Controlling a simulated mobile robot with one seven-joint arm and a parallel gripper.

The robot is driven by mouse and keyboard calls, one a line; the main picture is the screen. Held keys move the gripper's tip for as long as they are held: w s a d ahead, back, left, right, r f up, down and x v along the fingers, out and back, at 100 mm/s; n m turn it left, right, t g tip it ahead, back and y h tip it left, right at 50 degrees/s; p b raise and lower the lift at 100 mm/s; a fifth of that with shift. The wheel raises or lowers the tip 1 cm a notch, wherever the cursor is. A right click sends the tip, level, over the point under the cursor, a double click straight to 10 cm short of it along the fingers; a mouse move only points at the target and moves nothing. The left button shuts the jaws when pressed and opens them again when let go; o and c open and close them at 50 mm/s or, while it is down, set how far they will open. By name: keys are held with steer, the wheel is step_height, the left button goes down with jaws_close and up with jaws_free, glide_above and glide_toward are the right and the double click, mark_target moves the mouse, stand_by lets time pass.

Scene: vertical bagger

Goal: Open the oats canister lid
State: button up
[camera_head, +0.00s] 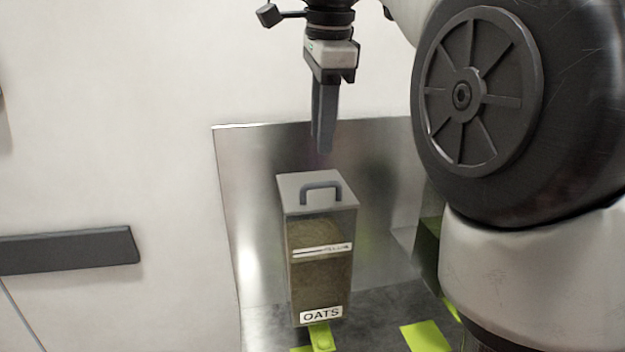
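The oats canister (321,260) is a tall clear box filled with brown oats, with an "OATS" label low on its front. It stands upright on the dark surface. Its grey lid (300,192) sits flat on top, with a dark arched handle (321,189) on it. My gripper (323,150) points down above the lid, with a gap between the fingertips and the handle. The fingers are seen nearly edge-on and overlap, so their spacing cannot be made out. No object shows at the fingertips.
A shiny metal panel (262,160) stands behind the canister. Yellow-green marks (425,337) lie on the dark surface (375,310) in front and to the right. A dark bar (68,250) is on the pale wall at left. My arm fills the right side.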

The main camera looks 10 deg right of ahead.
mark_target(319, 185)
steer(key=f, duration=0.3)
steer(key=w+f+b, duration=0.1)
steer(key=f, duration=0.4)
steer(key=shift+w+f+b, duration=0.3)
steer(key=shift+w, duration=0.05)
jaws_close()
